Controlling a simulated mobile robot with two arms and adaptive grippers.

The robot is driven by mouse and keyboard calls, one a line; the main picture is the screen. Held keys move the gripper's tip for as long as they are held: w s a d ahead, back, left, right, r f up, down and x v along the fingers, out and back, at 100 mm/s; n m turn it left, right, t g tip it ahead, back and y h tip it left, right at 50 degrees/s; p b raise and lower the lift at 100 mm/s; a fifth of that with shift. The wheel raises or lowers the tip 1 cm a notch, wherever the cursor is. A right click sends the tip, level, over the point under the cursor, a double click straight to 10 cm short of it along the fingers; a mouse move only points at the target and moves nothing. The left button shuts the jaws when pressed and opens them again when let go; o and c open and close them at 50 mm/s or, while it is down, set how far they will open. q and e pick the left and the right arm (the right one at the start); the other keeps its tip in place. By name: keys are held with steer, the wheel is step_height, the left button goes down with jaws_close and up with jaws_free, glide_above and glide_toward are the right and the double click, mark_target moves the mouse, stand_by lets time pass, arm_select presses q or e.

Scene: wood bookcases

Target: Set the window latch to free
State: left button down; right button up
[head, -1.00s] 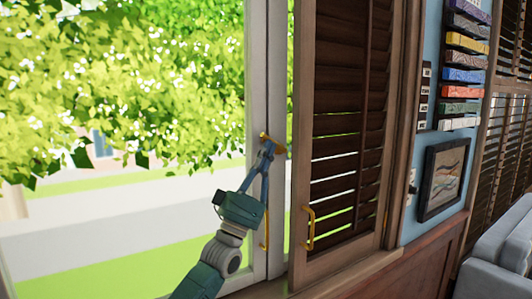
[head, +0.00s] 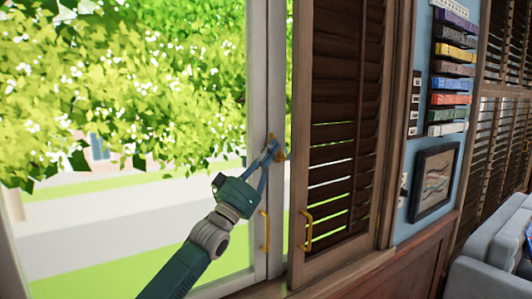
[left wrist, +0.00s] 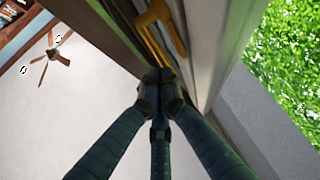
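The window latch (head: 281,155) is a small yellow-gold lever on the white window frame, beside the wooden shutter. Most of it is hidden behind my left gripper (head: 270,150) in the head view. In the left wrist view, the bent yellow latch (left wrist: 172,32) comes down to the fingertips. The fingers of my left gripper (left wrist: 161,82) are drawn together around its lower end, which they hide. My right gripper is not in view.
A yellow pull handle (head: 264,231) is on the window frame below the latch. Another yellow handle (head: 308,230) is on the slatted shutter (head: 335,130) close to the right. A framed picture (head: 433,181) and a grey sofa (head: 490,262) are further right.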

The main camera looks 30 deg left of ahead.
arm_select(q)
steer(key=shift+x, duration=1.5)
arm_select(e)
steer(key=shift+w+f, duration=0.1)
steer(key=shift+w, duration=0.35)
arm_select(q)
steer(key=shift+d, duration=0.25)
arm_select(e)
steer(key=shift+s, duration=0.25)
